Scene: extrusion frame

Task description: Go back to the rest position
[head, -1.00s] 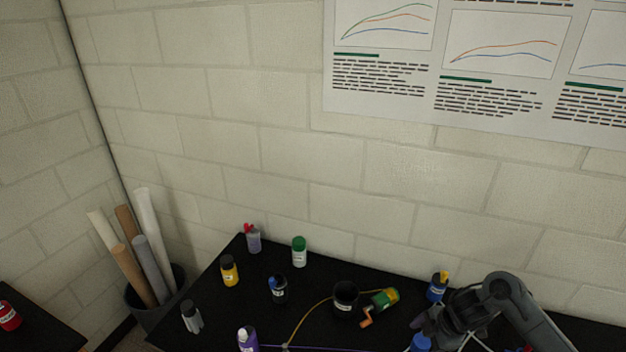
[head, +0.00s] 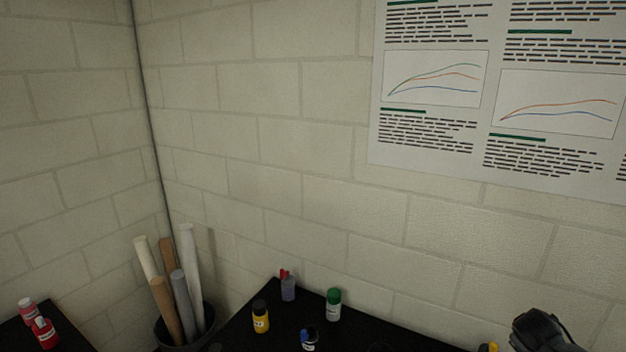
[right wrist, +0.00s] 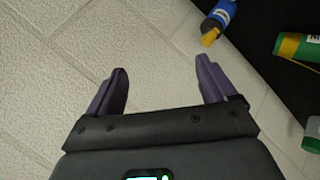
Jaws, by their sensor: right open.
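My right gripper (right wrist: 160,88) is open in the right wrist view, with nothing between its purple fingers. Ahead of it, in the upper part of that view, is a blue bottle with a yellow nozzle (right wrist: 219,20), apart from the fingers. In the head view only a dark part of my right arm shows at the lower right edge. My left gripper is not in view.
A bin of rolled tubes (head: 207,328) stands left. Two red bottles (head: 44,333) are far left. A wall poster (head: 440,130) hangs behind.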

